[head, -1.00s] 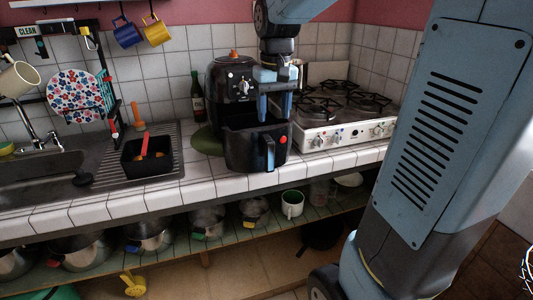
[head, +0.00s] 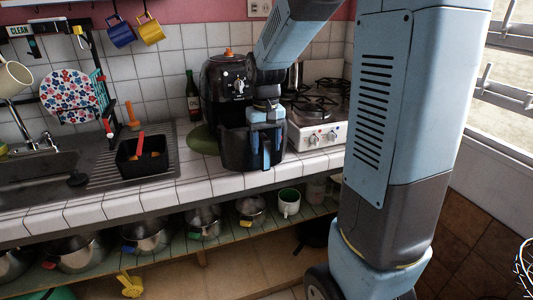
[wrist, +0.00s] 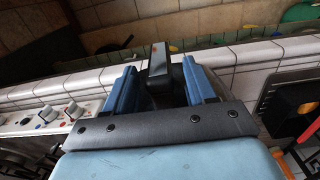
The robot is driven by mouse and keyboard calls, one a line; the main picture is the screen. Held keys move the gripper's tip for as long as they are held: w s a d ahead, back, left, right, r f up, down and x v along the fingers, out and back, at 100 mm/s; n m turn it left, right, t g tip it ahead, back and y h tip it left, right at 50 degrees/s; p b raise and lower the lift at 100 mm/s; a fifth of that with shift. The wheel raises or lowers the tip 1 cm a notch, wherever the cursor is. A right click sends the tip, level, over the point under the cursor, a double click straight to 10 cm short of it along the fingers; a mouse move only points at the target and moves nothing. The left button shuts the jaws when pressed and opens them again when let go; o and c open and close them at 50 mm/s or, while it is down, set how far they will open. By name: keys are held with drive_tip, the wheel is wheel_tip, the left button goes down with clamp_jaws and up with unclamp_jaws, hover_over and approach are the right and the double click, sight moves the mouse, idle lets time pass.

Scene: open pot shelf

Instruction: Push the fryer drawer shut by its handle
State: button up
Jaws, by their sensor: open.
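The black air fryer (head: 212,92), with an orange knob on top, stands on the tiled counter. Its drawer (head: 233,150) sticks out at the front, pulled out from the body. My gripper (head: 268,152) is at the drawer front, pointing down with its blue fingers apart. In the wrist view the dark drawer handle (wrist: 157,60) stands between the two open fingers (wrist: 158,72), with a gap visible on at least one side. In the head view the gripper hides most of the handle. I cannot tell whether a finger touches it.
A black tray (head: 128,160) with a red-handled utensil sits left on the drainer, beside the sink. The gas stove (head: 318,134) is close on the right. A green bottle (head: 194,100) stands behind left. Pots and a mug (head: 289,205) fill the shelf below the counter edge.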

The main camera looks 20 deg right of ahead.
sight(266, 170)
drive_tip(key=shift+f, duration=1.7)
drive_tip(key=shift+c, duration=0.2)
